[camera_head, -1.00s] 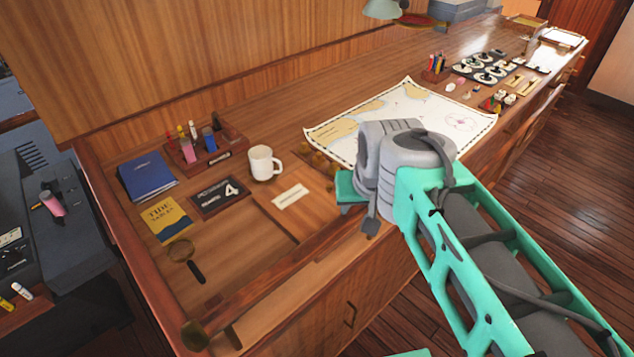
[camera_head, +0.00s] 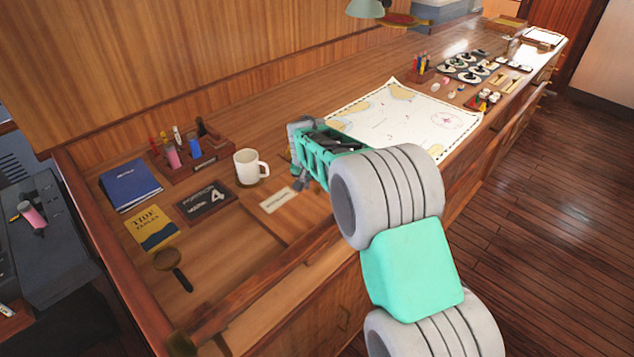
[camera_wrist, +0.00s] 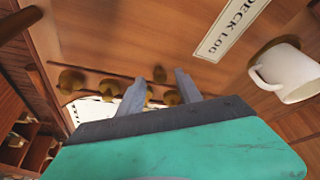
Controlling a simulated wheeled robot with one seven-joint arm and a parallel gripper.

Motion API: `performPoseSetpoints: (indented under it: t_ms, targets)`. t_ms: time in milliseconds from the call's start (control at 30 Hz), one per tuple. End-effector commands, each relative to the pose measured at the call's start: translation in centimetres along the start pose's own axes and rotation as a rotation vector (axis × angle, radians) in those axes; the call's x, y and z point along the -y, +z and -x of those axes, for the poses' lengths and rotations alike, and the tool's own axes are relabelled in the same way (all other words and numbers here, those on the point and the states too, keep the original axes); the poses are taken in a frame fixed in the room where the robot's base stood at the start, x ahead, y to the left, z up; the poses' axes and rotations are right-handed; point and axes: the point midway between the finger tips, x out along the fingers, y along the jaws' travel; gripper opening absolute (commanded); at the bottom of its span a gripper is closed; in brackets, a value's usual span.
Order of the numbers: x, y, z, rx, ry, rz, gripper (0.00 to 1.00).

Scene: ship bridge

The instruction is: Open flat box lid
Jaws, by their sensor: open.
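A pale label (camera_head: 277,200) lies on a flat wooden panel (camera_head: 300,217) near the desk's front edge. In the wrist view the label (camera_wrist: 232,28) reads DECK LOG. I cannot clearly tell a separate box lid from the wooden desk top. My gripper (camera_wrist: 169,74) is open and empty in the wrist view, its two grey fingers apart over the wood. Several brass knobs (camera_wrist: 70,80) stand in rows around the fingertips. In the head view my gripper is over the desk just right of the label, partly hidden by my arm.
A white mug (camera_head: 247,167) stands close by, behind the label; it also shows in the wrist view (camera_wrist: 290,72). A chart (camera_head: 400,118) lies to the right. A pen tray (camera_head: 195,160), a blue book (camera_head: 131,185), a yellow book (camera_head: 152,228) and a magnifying glass (camera_head: 168,260) are at left.

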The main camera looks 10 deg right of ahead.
Motion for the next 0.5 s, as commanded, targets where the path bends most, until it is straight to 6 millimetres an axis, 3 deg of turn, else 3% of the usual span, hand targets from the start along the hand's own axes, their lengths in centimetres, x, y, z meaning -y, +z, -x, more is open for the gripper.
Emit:
performPoseSetpoints:
  t_ms: [267, 500]
  targets:
    - [0.03, -0.02, -0.48, -0.001, -0.001, 0.0, 0.41]
    - [0.03, -0.01, -0.47, -0.001, -0.001, 0.001, 0.23]
